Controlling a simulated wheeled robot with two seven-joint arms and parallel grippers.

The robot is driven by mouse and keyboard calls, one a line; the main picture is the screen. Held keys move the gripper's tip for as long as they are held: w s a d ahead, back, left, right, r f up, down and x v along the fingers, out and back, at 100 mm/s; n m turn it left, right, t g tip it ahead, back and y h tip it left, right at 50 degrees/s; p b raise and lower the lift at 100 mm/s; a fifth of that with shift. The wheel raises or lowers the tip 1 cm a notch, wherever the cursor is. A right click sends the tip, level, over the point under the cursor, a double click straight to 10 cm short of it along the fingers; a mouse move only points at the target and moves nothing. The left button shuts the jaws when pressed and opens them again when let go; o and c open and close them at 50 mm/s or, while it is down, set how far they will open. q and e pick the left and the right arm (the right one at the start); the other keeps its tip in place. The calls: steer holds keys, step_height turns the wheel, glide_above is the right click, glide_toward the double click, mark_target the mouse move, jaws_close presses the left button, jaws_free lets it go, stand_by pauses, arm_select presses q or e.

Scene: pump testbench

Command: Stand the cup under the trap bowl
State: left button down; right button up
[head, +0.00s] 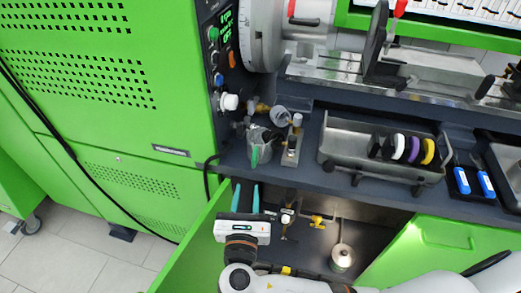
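A grey metal cup (259,140) with a green strip, which looks like its handle, stands on the dark bench ledge beside the machine. My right gripper (246,192) is just below the cup in the picture, in front of the ledge and over the open cabinet. Its teal fingers point toward the ledge, apart with nothing between them. A small pipe assembly (287,216) hangs inside the cabinet; the trap bowl seems to be part of it, but it is too small to tell clearly. My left gripper is not in view.
A yellow valve handle (319,221) and a pale round object with an upright stem (342,258) are in the cabinet. The green door (190,250) is open at the left. Fittings (292,150) and a grey tray (345,150) with coloured discs sit on the ledge.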

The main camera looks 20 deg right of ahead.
mark_target(253, 164)
steer(key=x, duration=1)
steer(key=shift+s+d+r+p, duration=0.15)
steer(key=shift+d+p, duration=0.2)
jaws_close()
